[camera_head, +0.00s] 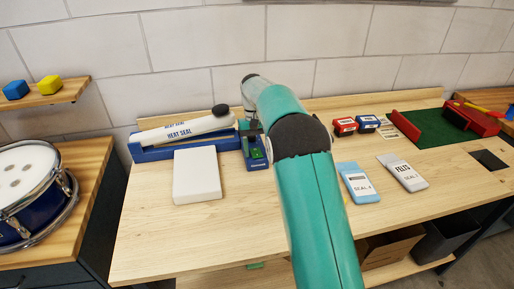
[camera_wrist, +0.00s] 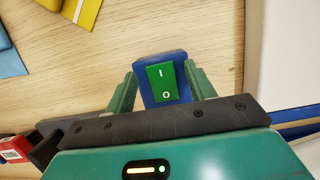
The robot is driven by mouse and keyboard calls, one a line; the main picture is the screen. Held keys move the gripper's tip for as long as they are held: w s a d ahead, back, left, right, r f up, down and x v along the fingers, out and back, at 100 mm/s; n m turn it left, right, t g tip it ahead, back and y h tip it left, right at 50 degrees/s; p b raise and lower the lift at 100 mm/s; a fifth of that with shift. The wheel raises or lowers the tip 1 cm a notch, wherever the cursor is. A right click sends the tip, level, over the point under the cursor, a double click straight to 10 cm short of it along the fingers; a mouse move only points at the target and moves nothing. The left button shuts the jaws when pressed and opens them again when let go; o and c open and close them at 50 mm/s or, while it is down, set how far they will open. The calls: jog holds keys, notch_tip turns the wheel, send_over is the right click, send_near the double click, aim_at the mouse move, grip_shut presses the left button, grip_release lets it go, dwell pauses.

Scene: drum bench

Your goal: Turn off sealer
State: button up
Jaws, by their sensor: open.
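The heat sealer has a white arm (camera_head: 180,130) marked HEAT SEAL with a black knob, over a blue base (camera_head: 160,153) at the back left of the bench. A green rocker switch (camera_head: 257,154) sits on its blue housing at the right end. In the wrist view the switch (camera_wrist: 166,83) shows I at its far end and O at its near end. Which end is pressed in I cannot tell. My gripper (camera_wrist: 161,73) is open and empty, with one finger on each side of the switch. In the head view my arm partly hides the gripper.
A white block (camera_head: 197,175) lies in front of the sealer. Blue (camera_head: 357,184) and grey (camera_head: 403,172) packets lie to the right of my arm. Small red and blue boxes (camera_head: 344,126) stand behind them. A green mat (camera_head: 440,130) with red pieces lies far right. The bench front is clear.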

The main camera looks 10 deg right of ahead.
aim_at(255, 149)
jog(key=shift+r, duration=0.1)
jog(key=v, duration=1.2)
